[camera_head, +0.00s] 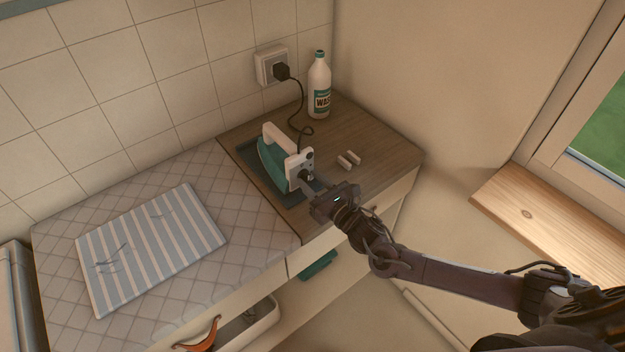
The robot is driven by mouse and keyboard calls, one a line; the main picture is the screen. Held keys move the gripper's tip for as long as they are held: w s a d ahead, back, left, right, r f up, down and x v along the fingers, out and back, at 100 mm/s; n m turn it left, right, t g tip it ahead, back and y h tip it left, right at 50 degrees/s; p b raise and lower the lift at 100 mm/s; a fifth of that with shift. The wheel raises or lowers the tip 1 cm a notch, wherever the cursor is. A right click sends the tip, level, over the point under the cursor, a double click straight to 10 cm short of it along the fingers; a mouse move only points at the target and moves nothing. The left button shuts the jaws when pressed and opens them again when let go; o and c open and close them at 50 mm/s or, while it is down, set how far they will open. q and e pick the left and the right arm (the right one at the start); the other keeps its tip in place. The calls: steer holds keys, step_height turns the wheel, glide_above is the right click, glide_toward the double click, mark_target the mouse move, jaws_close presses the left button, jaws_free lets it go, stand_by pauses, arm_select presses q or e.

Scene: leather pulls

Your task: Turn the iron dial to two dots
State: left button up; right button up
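A teal iron (272,163) with a white handle and white back plate stands on a dark mat (290,200) on the wooden counter. Its back plate faces my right arm. Whether the fingers are closed on the dial is too small to tell. The dial's dot marks cannot be read. My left gripper is out of view.
The iron's black cord runs to a wall socket (266,64). A striped cloth (150,245) lies on the left counter. Below it a drawer (250,328) is open.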

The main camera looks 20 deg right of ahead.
jaws_close()
steer(key=shift+m, duration=0.3)
steer(key=m+b, duration=0.1)
steer(key=m, duration=0.4)
steer(key=shift+w+d+f, duration=0.1)
steer(key=m, duration=0.5)
steer(key=shift+d+m+b, duration=0.1)
steer(key=shift+m+b, duration=0.25)
steer(key=shift+m, duration=0.05)
steer(key=m, duration=0.6)
steer(key=shift+f, duration=0.15)
steer(key=m, duration=0.6)
steer(key=shift+f, duration=0.15)
steer(key=shift+m, duration=0.3)
